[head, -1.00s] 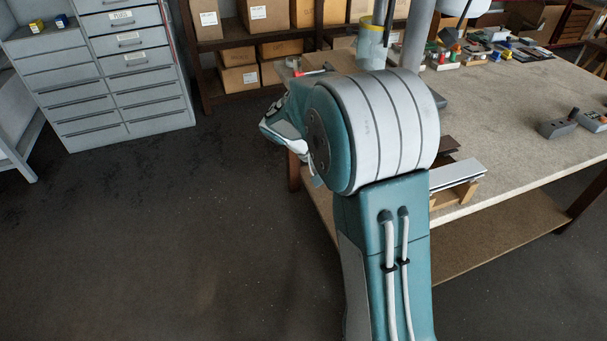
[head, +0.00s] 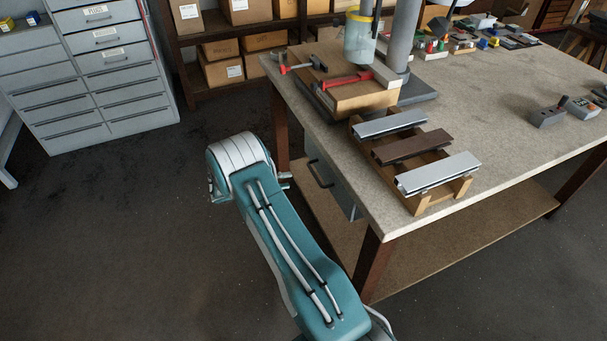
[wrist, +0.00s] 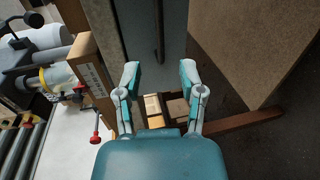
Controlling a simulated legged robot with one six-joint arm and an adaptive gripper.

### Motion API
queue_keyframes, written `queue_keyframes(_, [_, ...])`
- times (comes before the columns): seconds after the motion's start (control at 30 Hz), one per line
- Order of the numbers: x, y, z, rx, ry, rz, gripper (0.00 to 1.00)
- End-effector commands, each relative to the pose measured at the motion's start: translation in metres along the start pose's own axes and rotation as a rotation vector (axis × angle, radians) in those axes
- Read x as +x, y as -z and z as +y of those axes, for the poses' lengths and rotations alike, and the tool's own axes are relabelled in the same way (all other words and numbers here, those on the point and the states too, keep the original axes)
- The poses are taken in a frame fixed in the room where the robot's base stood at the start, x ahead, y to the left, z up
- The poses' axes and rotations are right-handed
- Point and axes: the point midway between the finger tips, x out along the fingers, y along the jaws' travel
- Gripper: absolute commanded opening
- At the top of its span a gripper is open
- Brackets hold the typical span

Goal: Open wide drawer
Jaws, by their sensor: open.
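A grey drawer (head: 345,198) with a dark bar handle (head: 320,174) hangs under the workbench top, on the side facing my arm. It looks shut. In the wrist view, what appears to be its grey front (wrist: 176,28) stands beyond my fingers, with the dark handle (wrist: 159,30) running up and down the picture. My gripper (wrist: 160,75) is open and empty, its two teal and grey fingers apart and short of the handle, with no contact visible. In the head view my arm hides most of the gripper.
A grey cabinet (head: 90,85) of drawers stands left. The floor between is clear.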

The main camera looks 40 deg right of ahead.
Motion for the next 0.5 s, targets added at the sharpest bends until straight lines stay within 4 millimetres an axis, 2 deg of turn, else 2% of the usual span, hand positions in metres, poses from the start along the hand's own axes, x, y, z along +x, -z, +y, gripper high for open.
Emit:
queue_keyframes(0.17, [0.014,0.0,-0.001,0.002,-0.004,0.0,0.51])
queue_keyframes(0.5, [0.076,0.0,-0.001,0.001,-0.003,-0.002,0.51])
